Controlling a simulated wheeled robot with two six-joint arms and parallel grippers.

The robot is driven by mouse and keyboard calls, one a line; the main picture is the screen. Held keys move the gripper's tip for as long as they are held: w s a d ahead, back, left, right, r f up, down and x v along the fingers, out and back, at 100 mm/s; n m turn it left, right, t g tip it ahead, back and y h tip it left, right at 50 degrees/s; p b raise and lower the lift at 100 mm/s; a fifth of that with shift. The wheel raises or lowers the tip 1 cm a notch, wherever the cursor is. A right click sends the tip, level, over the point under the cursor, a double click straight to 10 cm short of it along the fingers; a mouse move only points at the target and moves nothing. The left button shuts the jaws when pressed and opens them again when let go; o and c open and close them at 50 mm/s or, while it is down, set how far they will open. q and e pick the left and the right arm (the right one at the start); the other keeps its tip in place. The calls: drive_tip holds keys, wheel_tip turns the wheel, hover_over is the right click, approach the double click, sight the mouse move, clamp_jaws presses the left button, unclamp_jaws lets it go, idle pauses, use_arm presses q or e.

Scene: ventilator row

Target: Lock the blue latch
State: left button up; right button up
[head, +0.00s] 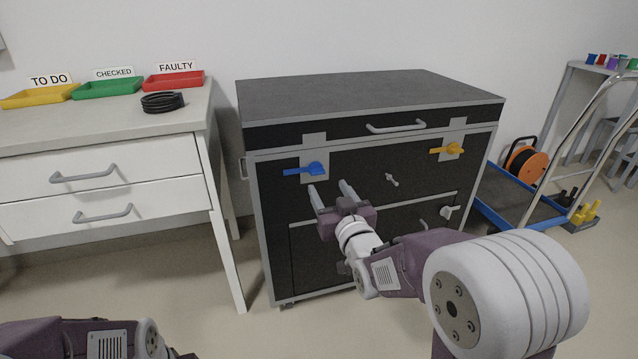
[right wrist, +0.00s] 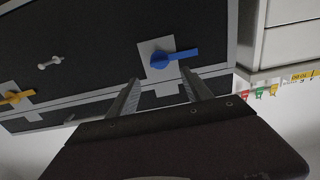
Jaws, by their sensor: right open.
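The blue latch (head: 306,169) is on the upper left front of a black case (head: 350,165) with grey edging. Its handle lies roughly level and points left in the head view. In the right wrist view the blue latch (right wrist: 172,58) sits on a grey plate, just beyond the fingertips. My right gripper (head: 328,188) is open and empty, just below and right of the latch, apart from it as far as I can tell. It also shows in the right wrist view (right wrist: 160,88). Of my left arm only a part shows at the lower left; its gripper is out of view.
A yellow latch (head: 446,150) sits at the case's upper right, with a grey knob (head: 391,180) between. A white drawer cabinet (head: 110,160) with labelled trays stands left. A blue-edged trolley (head: 520,200) with an orange reel (head: 526,165) is at right.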

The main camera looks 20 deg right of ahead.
sight(318, 173)
drive_tip(key=w+b, duration=0.1)
drive_tip(key=w, duration=0.1)
drive_tip(key=w+b, duration=0.1)
drive_tip(key=w, duration=0.2)
drive_tip(key=w+b, duration=0.1)
drive_tip(key=w, duration=0.1)
drive_tip(key=shift+w+a+f, duration=0.15)
drive_tip(key=shift+w+f, duration=0.1)
drive_tip(key=shift+w, duration=0.1)
drive_tip(key=shift+w+r, duration=0.15)
drive_tip(key=shift+w, duration=0.2)
clamp_jaws()
idle(0.6)
